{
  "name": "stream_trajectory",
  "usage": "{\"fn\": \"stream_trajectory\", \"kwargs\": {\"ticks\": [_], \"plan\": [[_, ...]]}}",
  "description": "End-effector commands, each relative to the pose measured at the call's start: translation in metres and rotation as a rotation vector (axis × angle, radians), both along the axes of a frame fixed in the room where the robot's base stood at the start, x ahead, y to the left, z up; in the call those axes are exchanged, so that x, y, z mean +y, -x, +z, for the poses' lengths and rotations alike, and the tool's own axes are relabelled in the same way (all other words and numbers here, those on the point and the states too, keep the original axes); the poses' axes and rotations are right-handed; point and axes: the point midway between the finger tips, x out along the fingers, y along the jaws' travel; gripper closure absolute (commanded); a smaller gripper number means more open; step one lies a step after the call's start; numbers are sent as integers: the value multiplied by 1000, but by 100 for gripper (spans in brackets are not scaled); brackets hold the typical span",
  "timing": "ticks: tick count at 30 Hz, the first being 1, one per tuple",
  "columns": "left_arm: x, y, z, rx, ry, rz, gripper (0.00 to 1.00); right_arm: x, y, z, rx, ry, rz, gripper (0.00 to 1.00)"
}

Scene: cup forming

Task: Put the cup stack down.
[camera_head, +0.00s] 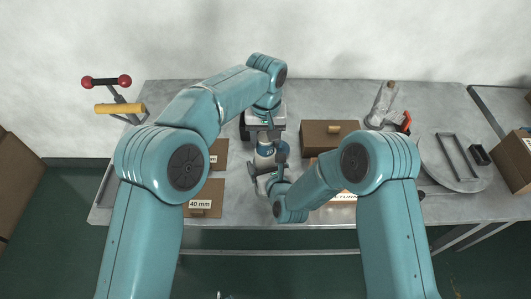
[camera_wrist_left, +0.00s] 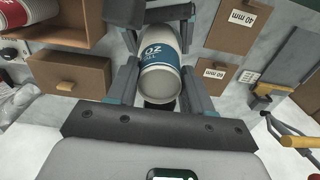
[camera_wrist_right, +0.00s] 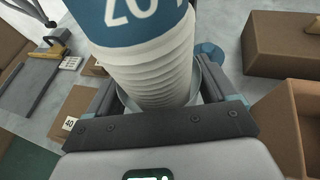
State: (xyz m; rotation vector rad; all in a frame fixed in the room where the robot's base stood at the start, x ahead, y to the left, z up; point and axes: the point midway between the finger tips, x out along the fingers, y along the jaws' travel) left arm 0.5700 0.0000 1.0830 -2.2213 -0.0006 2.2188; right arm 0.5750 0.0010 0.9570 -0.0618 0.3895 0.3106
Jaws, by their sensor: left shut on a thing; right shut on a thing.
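The cup stack (camera_head: 264,157) is white with a blue band and sits between my two grippers over the middle of the grey table (camera_head: 240,225). In the left wrist view the stack (camera_wrist_left: 160,72) shows a cup's base end between the fingers of my left gripper (camera_wrist_left: 159,88). In the right wrist view several nested rims of the stack (camera_wrist_right: 155,75) lie between the fingers of my right gripper (camera_wrist_right: 158,95). Both grippers are shut on the stack. My arms hide part of it in the head view, and I cannot tell whether it touches the table.
A brown drawer box (camera_head: 318,134) stands right of the stack. A clear bottle-like thing (camera_head: 382,105) and a round grey plate (camera_head: 450,172) are at the right. A lever with a yellow grip (camera_head: 120,108) stands at the back left.

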Motion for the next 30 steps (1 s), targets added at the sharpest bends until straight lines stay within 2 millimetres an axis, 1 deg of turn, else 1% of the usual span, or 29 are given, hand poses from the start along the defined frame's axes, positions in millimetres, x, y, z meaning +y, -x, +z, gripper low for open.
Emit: {"fn": "stream_trajectory", "kwargs": {"ticks": [1,3,8,12,15,22,30], "plan": [[0,0,-9,2,-1,0,97,0,0,0,1,0,0,52],[0,0,-18,0,-1,1,97,0,0,0,1,0,0,52],[0,0,-29,0,0,1,97,0,0,-1,1,0,0,52],[0,0,-51,2,-1,0,97,0,0,-1,1,0,0,52],[0,0,-62,1,0,0,97,0,0,0,1,0,0,52],[0,0,-62,-1,0,0,97,0,0,-1,1,0,0,52],[0,0,-70,-1,0,1,97,0,0,0,1,0,0,52]]}}
